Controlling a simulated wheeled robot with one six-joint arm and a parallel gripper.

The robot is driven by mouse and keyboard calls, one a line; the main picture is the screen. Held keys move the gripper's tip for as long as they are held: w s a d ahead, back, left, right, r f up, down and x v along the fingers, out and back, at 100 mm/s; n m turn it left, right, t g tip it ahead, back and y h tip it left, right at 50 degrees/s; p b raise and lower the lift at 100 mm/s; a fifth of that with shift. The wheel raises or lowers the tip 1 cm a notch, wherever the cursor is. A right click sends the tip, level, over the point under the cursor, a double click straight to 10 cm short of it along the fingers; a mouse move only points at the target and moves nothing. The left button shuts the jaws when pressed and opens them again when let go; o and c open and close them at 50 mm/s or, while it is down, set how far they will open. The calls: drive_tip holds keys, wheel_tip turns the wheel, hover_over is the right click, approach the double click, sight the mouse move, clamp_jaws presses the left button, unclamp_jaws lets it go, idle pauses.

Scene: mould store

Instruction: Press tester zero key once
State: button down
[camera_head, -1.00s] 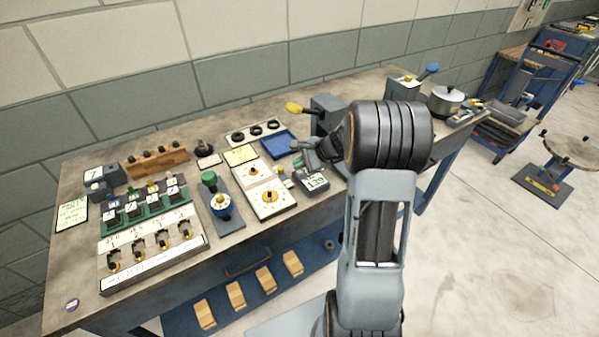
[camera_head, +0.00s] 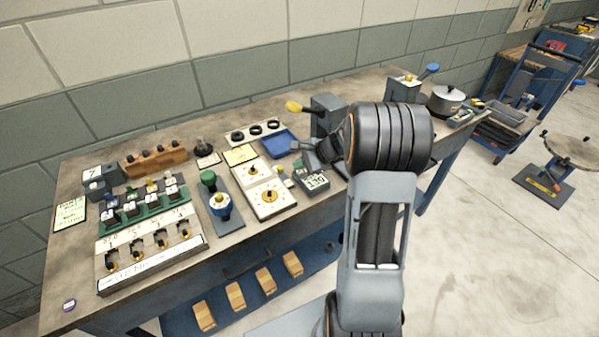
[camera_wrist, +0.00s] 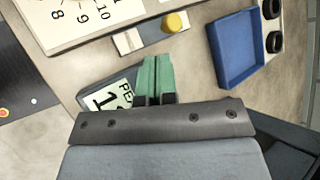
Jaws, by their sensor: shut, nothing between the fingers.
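The small dark grey box with a pale display (camera_head: 315,181), likely the tester, stands on the bench to the right of the dial plates in the head view. In the wrist view its face (camera_wrist: 112,98) shows in part, with "PE" and a "1" legible; the rest is hidden behind my gripper. My gripper (camera_wrist: 157,60) has green fingers pressed together, empty, above the bench beside this box. I cannot make out which part is the zero key, or any contact.
A dial plate (camera_head: 270,198) stands left of the box. A blue tray (camera_head: 280,146) lies behind, also at right in the wrist view (camera_wrist: 228,70). A grey block with a yellow-handled lever (camera_head: 326,112) stands close to my arm. A switch panel (camera_head: 150,245) fills the bench's left.

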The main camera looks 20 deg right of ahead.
sight(300, 172)
drive_tip(key=shift+f+b, duration=0.45)
drive_tip(key=shift+f, duration=0.05)
idle(0.5)
drive_tip(key=shift+r, duration=0.15)
drive_tip(key=shift+r+p, duration=0.65)
drive_tip(key=shift+r, duration=0.1)
drive_tip(key=shift+r, duration=0.1)
drive_tip(key=shift+r+p, duration=1.85)
drive_tip(key=shift+r, duration=0.65)
drive_tip(key=shift+f, duration=0.1)
